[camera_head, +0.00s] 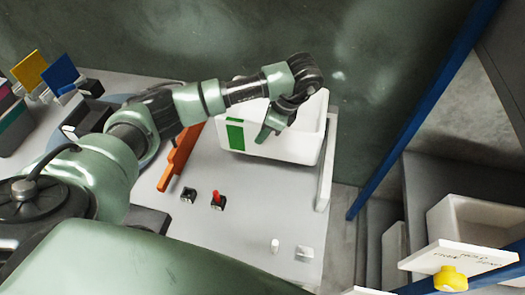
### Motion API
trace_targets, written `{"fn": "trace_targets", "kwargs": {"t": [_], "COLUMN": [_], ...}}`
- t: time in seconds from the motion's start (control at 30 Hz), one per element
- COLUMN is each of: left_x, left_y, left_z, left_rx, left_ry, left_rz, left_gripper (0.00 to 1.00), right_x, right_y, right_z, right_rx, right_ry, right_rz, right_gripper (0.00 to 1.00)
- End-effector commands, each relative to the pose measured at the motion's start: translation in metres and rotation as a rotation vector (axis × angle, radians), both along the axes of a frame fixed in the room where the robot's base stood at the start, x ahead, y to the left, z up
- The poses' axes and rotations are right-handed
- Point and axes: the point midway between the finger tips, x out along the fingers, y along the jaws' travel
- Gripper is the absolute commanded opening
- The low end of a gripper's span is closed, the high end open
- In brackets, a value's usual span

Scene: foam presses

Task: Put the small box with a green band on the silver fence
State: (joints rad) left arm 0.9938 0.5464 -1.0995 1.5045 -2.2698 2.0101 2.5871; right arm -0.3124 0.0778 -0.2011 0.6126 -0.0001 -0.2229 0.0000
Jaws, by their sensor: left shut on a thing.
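The white open box with a green band (235,134) is at the back right of the light grey table (230,220). My left arm reaches across from the left, and its gripper (270,128) is shut at the box's near wall, gripping the box. The hand hides part of the box's inside and rim. I cannot tell whether the box touches the table. A pale silvery rail (326,165) runs along the table's right edge, close beside the box; it looks like the fence. My right gripper is not in view.
An orange bar (179,158) lies left of the box. A red-topped switch (217,200), a black part (188,195), a white peg (275,245) and a silver block (304,254) are nearer. A blue post (420,115) and shelves with a white bin (480,222) stand right.

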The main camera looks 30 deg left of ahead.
Motion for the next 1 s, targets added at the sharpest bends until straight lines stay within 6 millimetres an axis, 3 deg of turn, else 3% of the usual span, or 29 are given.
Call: {"fn": "trace_targets", "kwargs": {"t": [0.03, 0.2, 0.37, 0.6, 0.8, 0.83, 0.9, 1.0], "left_x": [-0.001, 0.0, 0.0, 0.0, 0.0, 0.0, 0.0, 0.0], "left_y": [-0.002, -0.001, -0.001, 0.0, 0.0, 0.0, 0.0, 0.0], "left_z": [-0.017, -0.04, -0.049, -0.079, -0.081, -0.081, -0.081, -0.081], "left_rx": [-0.004, -0.003, -0.002, 0.0, -0.001, 0.0, 0.0, 0.0], "left_ry": [0.004, -0.001, 0.0, 0.001, -0.002, -0.001, -0.001, -0.001], "left_rz": [0.0, 0.0, -0.001, -0.001, -0.002, -0.001, -0.002, -0.002], "left_gripper": [0.0, 0.0, 0.0, 0.0, 0.0, 0.17, 0.36, 0.36], "right_x": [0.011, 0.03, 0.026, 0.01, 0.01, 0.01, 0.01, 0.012], "right_y": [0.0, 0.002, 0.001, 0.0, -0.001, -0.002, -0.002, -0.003], "right_z": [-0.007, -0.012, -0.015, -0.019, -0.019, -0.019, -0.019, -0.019], "right_rx": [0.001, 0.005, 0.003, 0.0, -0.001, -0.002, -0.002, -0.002], "right_ry": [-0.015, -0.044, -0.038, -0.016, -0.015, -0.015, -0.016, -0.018], "right_rz": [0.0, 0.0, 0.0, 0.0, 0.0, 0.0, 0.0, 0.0], "right_gripper": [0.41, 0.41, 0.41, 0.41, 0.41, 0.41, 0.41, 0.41]}}
